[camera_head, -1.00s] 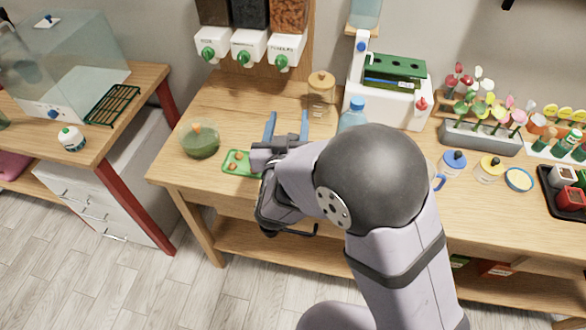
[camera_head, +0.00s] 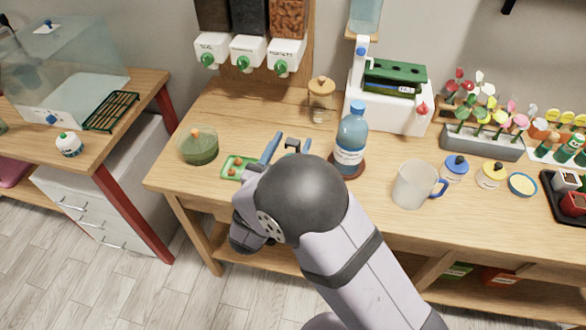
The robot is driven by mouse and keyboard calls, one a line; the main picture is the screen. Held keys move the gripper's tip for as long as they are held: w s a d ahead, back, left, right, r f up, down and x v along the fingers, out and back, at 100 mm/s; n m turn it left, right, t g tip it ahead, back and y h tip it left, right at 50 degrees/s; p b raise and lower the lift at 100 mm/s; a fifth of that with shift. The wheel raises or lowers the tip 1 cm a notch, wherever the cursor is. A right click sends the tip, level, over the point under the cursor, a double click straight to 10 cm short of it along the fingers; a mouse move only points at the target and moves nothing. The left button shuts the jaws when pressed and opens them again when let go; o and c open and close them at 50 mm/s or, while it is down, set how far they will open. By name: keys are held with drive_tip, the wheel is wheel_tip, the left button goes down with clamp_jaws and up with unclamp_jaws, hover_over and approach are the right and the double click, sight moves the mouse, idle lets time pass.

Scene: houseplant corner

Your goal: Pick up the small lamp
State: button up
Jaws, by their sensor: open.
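I cannot make out a small lamp in this view; the arm hides part of the table. My gripper (camera_head: 292,141) is over the left half of the wooden table (camera_head: 240,110), its two blue fingers apart and pointing towards the back. I see nothing between the fingers.
A green glass bowl (camera_head: 199,150) stands left of the tray. A lidded jar (camera_head: 320,103) is behind my gripper. A grey mug (camera_head: 412,184), small jars (camera_head: 455,168) and a flower planter (camera_head: 482,143) stand to the right. White dispensers (camera_head: 248,49) hang at the back.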

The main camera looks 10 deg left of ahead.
drive_tip(key=w, duration=0.1)
drive_tip(key=w+p, duration=0.2)
drive_tip(key=shift+w+d, duration=0.35)
drive_tip(key=shift+w, duration=0.7)
clamp_jaws()
